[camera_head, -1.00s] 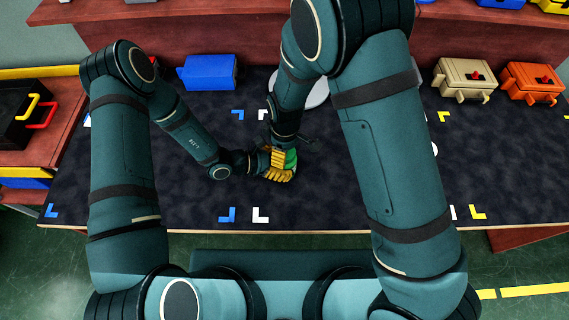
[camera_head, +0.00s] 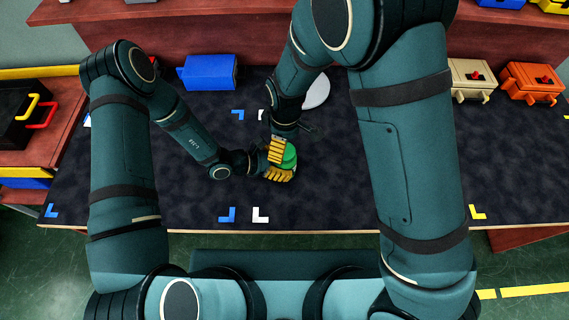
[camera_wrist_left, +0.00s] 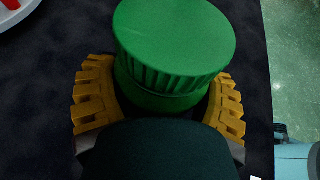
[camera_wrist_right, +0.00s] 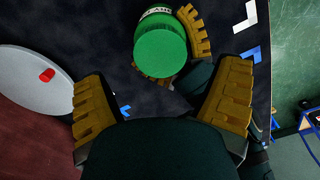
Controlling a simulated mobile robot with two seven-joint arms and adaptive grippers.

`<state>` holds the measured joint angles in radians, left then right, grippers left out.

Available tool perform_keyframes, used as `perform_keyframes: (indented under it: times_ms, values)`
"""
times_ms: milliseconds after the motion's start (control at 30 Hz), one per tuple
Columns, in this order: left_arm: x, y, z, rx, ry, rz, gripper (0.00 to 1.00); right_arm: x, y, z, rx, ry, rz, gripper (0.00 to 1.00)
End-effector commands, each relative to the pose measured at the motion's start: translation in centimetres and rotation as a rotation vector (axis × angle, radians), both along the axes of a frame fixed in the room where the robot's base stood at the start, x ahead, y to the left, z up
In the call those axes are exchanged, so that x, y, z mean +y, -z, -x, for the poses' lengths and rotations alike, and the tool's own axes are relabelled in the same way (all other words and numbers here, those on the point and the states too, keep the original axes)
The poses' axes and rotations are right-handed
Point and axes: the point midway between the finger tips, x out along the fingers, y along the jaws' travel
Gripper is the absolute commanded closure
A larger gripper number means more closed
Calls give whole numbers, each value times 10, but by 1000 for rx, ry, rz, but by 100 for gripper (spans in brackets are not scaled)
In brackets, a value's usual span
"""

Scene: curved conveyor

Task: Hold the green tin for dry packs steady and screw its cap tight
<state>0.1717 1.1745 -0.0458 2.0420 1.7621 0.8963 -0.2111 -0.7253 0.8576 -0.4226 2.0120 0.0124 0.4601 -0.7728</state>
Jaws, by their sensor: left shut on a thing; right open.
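The green tin is held upright in my left gripper (camera_head: 284,163), between its yellow fingers. In the left wrist view my left gripper (camera_wrist_left: 160,102) is shut around the tin's body (camera_wrist_left: 160,95), below a wide green cap (camera_wrist_left: 175,38) with a ribbed side. The cap sits on top of the tin; how tight it is cannot be seen. The cap also shows in the head view (camera_head: 289,157). In the right wrist view my right gripper (camera_wrist_right: 165,92) is open and empty. The cap (camera_wrist_right: 160,50) shows beyond its fingers, with part of a pale label above it.
A round white dish (camera_head: 316,92) with a red knob (camera_wrist_right: 47,75) is behind the hands. A blue box (camera_head: 208,72) stands at the back left, tan (camera_head: 473,78) and orange (camera_head: 533,82) boxes at the back right. The dark table front (camera_head: 330,210) is clear.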

Motion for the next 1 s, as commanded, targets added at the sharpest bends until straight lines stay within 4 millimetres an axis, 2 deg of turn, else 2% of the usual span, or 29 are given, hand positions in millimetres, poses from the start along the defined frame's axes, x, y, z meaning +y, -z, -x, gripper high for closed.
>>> perform_keyframes:
  times_ms: [133, 200, 433, 567, 667, 1000]
  values:
    - [0, 0, 0, 0, 0, 0, 100, 0, 0, 0, 0, 0, 1, 11]
    - [0, 0, 0, 0, 0, 0, 100, 0, 0, 0, 0, 0, 1, 0]
    - [0, 0, 0, 0, 0, 0, 100, 0, 0, 0, 0, 0, 0, 0]
    - [0, 0, 0, 0, 0, 0, 100, 0, -8, 0, -1, -2, -1, 0]
    - [0, 0, 0, 0, 0, 0, 100, 0, -22, -1, -3, -1, -3, 0]
    - [0, 0, 0, 0, 0, 0, 100, 0, -90, 0, -3, -1, -3, 0]
